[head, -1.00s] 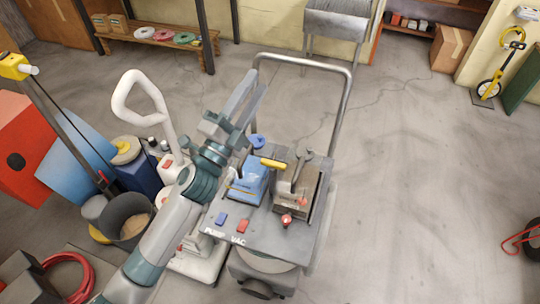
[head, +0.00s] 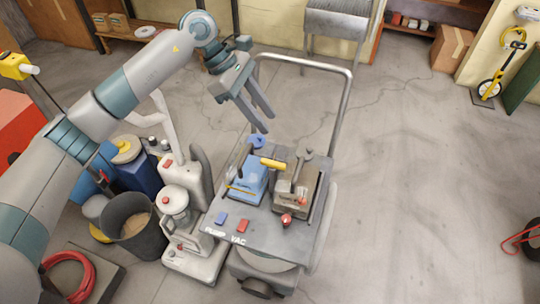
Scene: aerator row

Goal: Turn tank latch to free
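A grey wheeled machine (head: 262,238) with a tall metal push handle (head: 340,120) stands in the middle, marked PUMP and VAC. On its deck are a blue block (head: 246,186) and a brownish-grey box (head: 296,190). A yellow bar (head: 273,163) lies crosswise at the top between them; it may be the tank latch, but no label shows this. My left gripper (head: 267,122) is above and behind the yellow bar in the picture, pointing down to the right. Its two fingers are apart with nothing between them. My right gripper is not in view.
A blue switch (head: 221,218) and a red switch (head: 243,226) sit on the front deck, with a red knob (head: 286,220) to their right. A white upright cleaner (head: 185,225) and a dark bucket (head: 133,226) crowd the left.

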